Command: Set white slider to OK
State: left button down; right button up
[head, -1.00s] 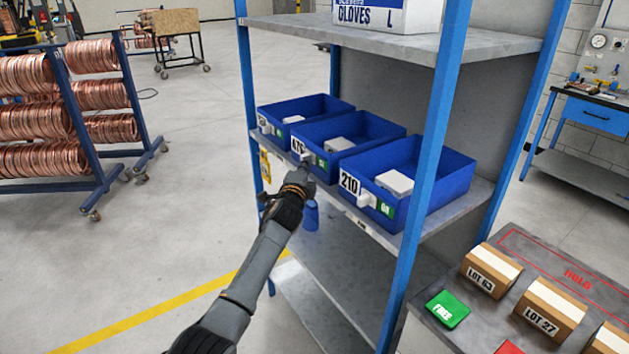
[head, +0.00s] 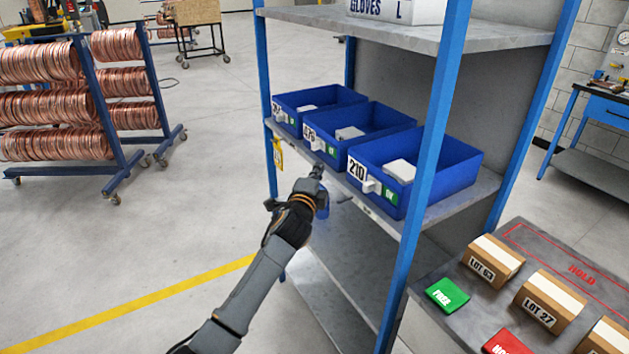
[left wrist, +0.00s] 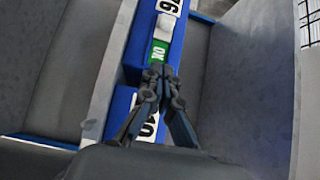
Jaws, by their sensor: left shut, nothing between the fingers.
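Three blue bins stand in a row on the shelf: left (head: 340,97), middle (head: 395,128) and right (head: 462,165). Each front has a number label, a small white slider and a green OK field. The sliders show on the left bin (head: 281,117), middle bin (head: 318,145) and right bin (head: 372,187), each between its label and its green field. My left gripper (head: 318,172) is shut and empty, just in front of and below the middle bin's front. In the left wrist view its fingertips (left wrist: 163,72) are by a green field (left wrist: 158,52); contact is unclear.
Blue shelf posts (head: 425,180) and the upper shelf board (head: 400,27) frame the bins. A bench at right holds lot boxes (head: 549,303), a green FREE card (head: 447,293) and a red card (head: 507,343). The floor at left is clear up to copper coil racks (head: 60,100).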

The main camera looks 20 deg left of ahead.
pick_arm(q)
jog(key=s, duration=0.3)
jog(key=shift+s+d+f, duration=0.1)
jog(key=shift+s+d, duration=0.05)
jog(key=shift+s, duration=0.05)
dwell(0.3)
jog(key=s+f+n+g+h, duration=0.1)
jog(key=s+f+n+g, duration=0.15)
jog(key=f, duration=0.95)
jog(key=s+f+n+g, duration=0.1)
jog(key=s+f+g, duration=0.15)
jog(key=f, duration=1.05)
jog(key=s+f+n+g, duration=0.2)
jog(key=s+f, duration=0.5)
jog(key=f, duration=0.3)
jog(key=s+f+n+g, duration=0.1)
jog(key=s+f+g, duration=0.1)
jog(key=s+f, duration=0.7)
jog(key=s+d+f+n+g+h, duration=0.1)
jog(key=s+f+n+g, duration=0.1)
jog(key=s+f, duration=0.7)
jog(key=s+d+f+n+g, duration=0.1)
jog(key=s+f+n+g, duration=0.1)
jog(key=s+f, duration=0.75)
jog(key=s+f+n+g, duration=0.2)
jog(key=s+n+g, duration=0.1)
jog(key=s, duration=2)
jog(key=shift+s+d+f+n+g, duration=0.2)
jog(key=shift+f+n+g, duration=0.1)
jog(key=shift+n+g, duration=0.1)
